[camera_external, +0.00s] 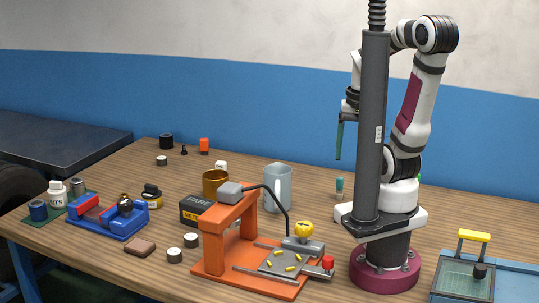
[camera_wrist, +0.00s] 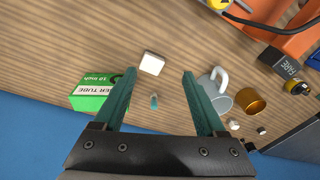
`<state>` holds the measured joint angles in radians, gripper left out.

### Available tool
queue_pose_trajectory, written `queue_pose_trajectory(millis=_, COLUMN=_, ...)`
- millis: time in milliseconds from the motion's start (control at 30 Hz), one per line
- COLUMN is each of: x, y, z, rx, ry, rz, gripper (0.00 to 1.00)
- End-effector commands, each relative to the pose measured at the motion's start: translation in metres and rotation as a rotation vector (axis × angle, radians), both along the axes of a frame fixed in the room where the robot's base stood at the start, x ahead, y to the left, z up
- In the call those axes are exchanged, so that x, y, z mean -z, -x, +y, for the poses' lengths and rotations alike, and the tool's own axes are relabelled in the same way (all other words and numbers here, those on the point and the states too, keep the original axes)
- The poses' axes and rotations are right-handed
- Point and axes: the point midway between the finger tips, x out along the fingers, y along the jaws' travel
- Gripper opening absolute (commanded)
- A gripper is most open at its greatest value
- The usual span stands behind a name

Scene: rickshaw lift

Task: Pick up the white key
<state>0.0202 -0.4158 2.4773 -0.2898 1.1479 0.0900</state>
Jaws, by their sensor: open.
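A white block-like piece, which looks like the white key (camera_wrist: 152,63), lies on the wooden table in the wrist view. It is just beyond my open fingertips, between their lines and nearer the left finger. My gripper (camera_wrist: 158,72) is open and empty, with two teal fingers. In the external view my gripper (camera_external: 340,141) hangs above the table with its fingers pointing down. I cannot make out this white piece surely in the external view, where the dark column and my base cover that area. A smaller white cube (camera_external: 221,165) stands behind the gold cup.
A small teal item (camera_wrist: 154,101) lies between my fingers' lines. A green box (camera_wrist: 92,92) is close to the left finger, and a grey mug (camera_wrist: 216,92) is close to the right. The orange press (camera_external: 220,240) and dark column (camera_external: 372,130) stand nearby.

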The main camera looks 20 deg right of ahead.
Motion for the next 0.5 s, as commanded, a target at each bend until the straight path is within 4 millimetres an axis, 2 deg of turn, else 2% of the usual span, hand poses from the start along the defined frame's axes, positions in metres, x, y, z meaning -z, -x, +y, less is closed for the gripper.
queue_pose_trajectory(millis=33, x=0.002, y=-0.05, z=-0.022, rx=-0.043, ry=0.093, rz=-0.083, gripper=0.73)
queue_pose_trajectory(millis=67, x=0.003, y=-0.09, z=-0.036, rx=-0.086, ry=0.156, rz=-0.161, gripper=0.73)
queue_pose_trajectory(millis=100, x=0.004, y=-0.146, z=-0.05, rx=-0.16, ry=0.229, rz=-0.273, gripper=0.73)
queue_pose_trajectory(millis=133, x=0.006, y=-0.188, z=-0.056, rx=-0.225, ry=0.27, rz=-0.361, gripper=0.73)
queue_pose_trajectory(millis=167, x=0.01, y=-0.227, z=-0.057, rx=-0.296, ry=0.296, rz=-0.447, gripper=0.73)
queue_pose_trajectory(millis=200, x=0.019, y=-0.275, z=-0.051, rx=-0.399, ry=0.308, rz=-0.559, gripper=0.73)
queue_pose_trajectory(millis=267, x=0.038, y=-0.331, z=-0.029, rx=-0.562, ry=0.277, rz=-0.714, gripper=0.73)
queue_pose_trajectory(millis=300, x=0.053, y=-0.356, z=-0.01, rx=-0.665, ry=0.231, rz=-0.802, gripper=0.73)
queue_pose_trajectory(millis=333, x=0.065, y=-0.369, z=0.006, rx=-0.737, ry=0.188, rz=-0.861, gripper=0.73)
queue_pose_trajectory(millis=400, x=0.091, y=-0.381, z=0.039, rx=-0.882, ry=0.073, rz=-0.965, gripper=0.73)
queue_pose_trajectory(millis=500, x=0.118, y=-0.377, z=0.071, rx=-1.012, ry=-0.066, rz=-1.048, gripper=0.73)
